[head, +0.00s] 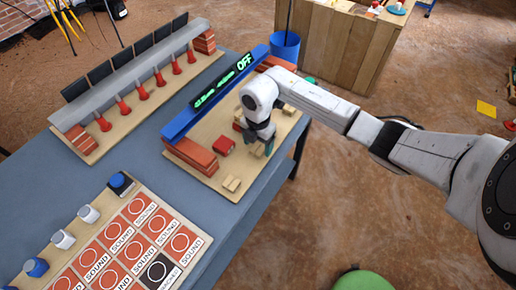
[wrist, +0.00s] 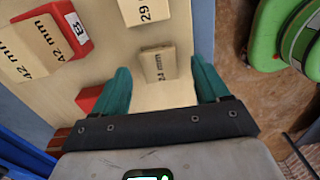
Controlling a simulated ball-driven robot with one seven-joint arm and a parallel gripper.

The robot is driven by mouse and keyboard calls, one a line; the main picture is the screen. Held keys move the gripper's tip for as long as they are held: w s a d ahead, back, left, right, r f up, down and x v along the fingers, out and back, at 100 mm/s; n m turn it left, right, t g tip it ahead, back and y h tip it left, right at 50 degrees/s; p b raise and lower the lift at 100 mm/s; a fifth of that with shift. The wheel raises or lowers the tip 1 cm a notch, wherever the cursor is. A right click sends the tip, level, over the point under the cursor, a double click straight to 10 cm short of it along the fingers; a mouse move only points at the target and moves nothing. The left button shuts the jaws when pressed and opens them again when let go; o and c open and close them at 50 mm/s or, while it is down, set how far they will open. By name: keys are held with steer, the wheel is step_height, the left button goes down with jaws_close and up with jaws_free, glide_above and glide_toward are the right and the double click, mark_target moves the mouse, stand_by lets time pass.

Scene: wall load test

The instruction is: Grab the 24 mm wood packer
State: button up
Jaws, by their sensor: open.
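The 24 mm wood packer (wrist: 155,56) is a small pale wooden block with its printed label facing the camera in the wrist view. It lies on the light wooden board (wrist: 120,70). My gripper (wrist: 160,66) is open, with one teal finger to the left of the packer and one to the right. Gaps show on both sides, and the packer is not gripped. I cannot tell how high the fingertips are above the board. In the head view my gripper (head: 268,146) points down over the board's right part, and the packer cannot be told apart there.
A 29 block (wrist: 145,10) lies just beyond the packer. Wooden 42 mm blocks (wrist: 35,45) and a red block (wrist: 72,22) lie to the left. A blue beam (head: 180,125) on brick stacks (head: 192,156) spans the board. A green round object (wrist: 285,35) is at right.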

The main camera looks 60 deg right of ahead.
steer(key=shift+f, duration=1)
steer(key=c, duration=1.1)
steer(key=shift+r, duration=0.1)
